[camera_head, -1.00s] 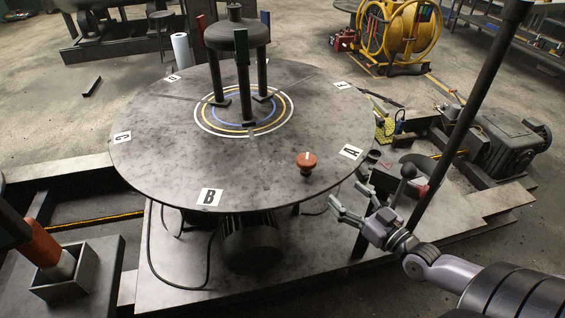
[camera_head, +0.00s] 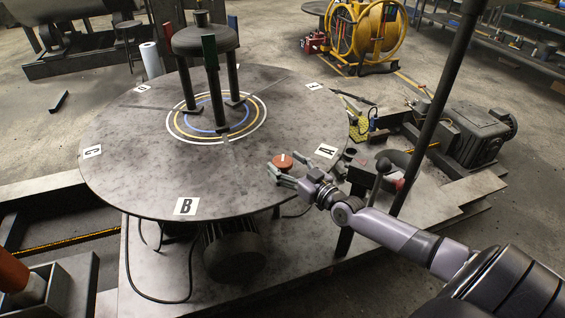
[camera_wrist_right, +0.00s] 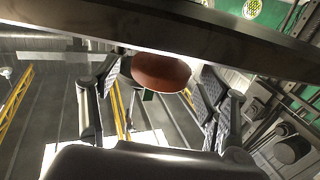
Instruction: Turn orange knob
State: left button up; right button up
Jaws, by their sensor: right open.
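The orange-red knob (camera_head: 283,161) sits on the round dark table (camera_head: 130,165) near its right front edge, close to the letter A label. My right gripper (camera_head: 280,173) is open at the knob, its fingertips at the near side of it. In the right wrist view the knob (camera_wrist_right: 161,72) lies between the two spread fingers of my right gripper (camera_wrist_right: 155,90), with a gap on the right side; I cannot tell if the left finger touches it. My left gripper is not in view.
A three-legged dark stand (camera_head: 206,42) rises from the ringed table centre. A dark upright pole (camera_head: 437,110) stands right of the table. A small black-knobbed lever (camera_head: 384,166) is beyond my right forearm. A yellow hose reel (camera_head: 372,35) stands at the back.

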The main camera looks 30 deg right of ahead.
jog(key=shift+w+a, duration=0.15)
jog(key=shift+w, duration=0.8)
jog(key=shift+c, duration=0.5)
jog(key=c, duration=1.1)
jog(key=shift+r+p, duration=0.15)
jog(key=shift+p, duration=0.25)
jog(key=m+h+p, duration=0.2)
jog(key=h+p, duration=0.2)
jog(key=p, duration=0.2)
jog(key=m+h+p, duration=0.3)
jog(key=p, duration=0.3)
jog(key=shift+a+g+h+p, duration=0.1)
jog(key=shift+g+h+p, duration=0.2)
jog(key=shift+h+p, duration=0.1)
jog(key=shift+m+g+h+p, duration=0.45)
jog(key=shift+m+h, duration=0.35)
jog(key=shift+h, duration=0.3)
jog(key=shift+f+m+g+h, duration=0.2)
jog(key=shift+m+g+h, duration=0.75)
jog(key=shift+h, duration=0.45)
